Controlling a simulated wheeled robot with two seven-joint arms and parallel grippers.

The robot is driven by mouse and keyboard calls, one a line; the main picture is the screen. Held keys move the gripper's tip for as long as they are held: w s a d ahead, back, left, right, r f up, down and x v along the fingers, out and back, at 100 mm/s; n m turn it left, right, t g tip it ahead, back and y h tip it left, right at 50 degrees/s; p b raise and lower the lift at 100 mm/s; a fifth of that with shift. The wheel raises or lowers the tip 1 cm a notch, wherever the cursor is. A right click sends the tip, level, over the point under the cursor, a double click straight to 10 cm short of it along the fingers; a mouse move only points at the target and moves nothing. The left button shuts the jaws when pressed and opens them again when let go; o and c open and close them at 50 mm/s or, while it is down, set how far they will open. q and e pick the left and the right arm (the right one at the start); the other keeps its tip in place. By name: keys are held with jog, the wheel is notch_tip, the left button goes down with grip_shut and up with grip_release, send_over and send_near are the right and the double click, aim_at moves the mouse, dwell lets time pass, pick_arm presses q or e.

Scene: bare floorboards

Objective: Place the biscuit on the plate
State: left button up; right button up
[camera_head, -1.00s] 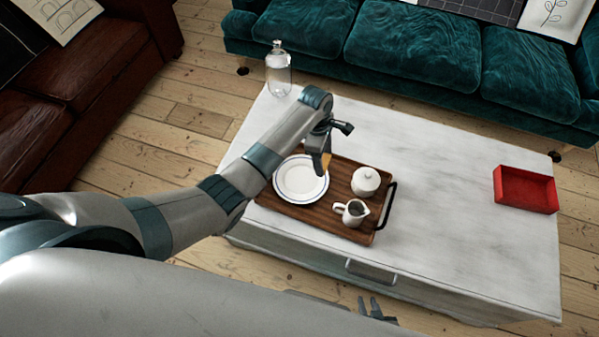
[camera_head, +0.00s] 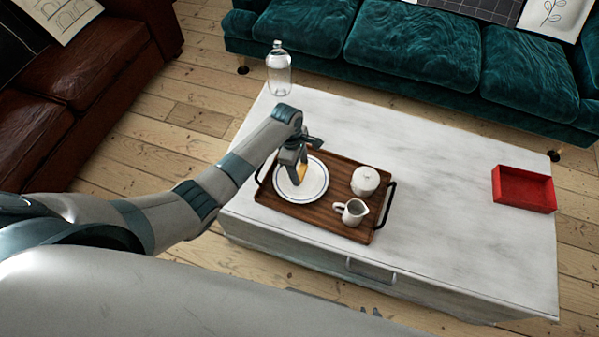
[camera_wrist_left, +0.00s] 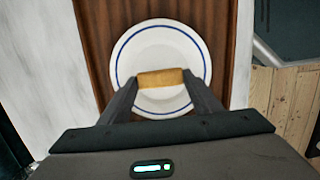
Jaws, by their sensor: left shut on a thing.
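The biscuit (camera_wrist_left: 160,78) is a small golden-brown piece gripped between the two fingers of my left gripper (camera_wrist_left: 158,80) in the left wrist view. In the head view the biscuit (camera_head: 302,172) shows at the tips of my left gripper (camera_head: 296,168). The white plate with a blue ring (camera_head: 313,190) lies on the wooden tray; it also shows in the left wrist view (camera_wrist_left: 160,48). The gripper points down over the plate. I cannot tell whether the biscuit touches the plate. My right gripper is too little visible to make out.
The wooden tray (camera_head: 330,216) also holds a white lidded pot (camera_head: 365,180) and a small white jug (camera_head: 352,213). A glass bottle (camera_head: 279,75) stands at the table's back left. A red box (camera_head: 524,190) sits at the right. The white table (camera_head: 440,190) between is clear.

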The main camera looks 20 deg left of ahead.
aim_at(299, 172)
pick_arm(q)
jog(key=shift+f, duration=1.55)
pick_arm(e)
jog(key=shift+w+a+r, duration=0.25)
jog(key=shift+w+a, duration=0.1)
jog(key=shift+w, duration=0.15)
pick_arm(q)
jog(key=shift+f, duration=0.1)
pick_arm(e)
jog(key=shift+s, duration=0.1)
pick_arm(q)
jog(key=o, duration=0.7)
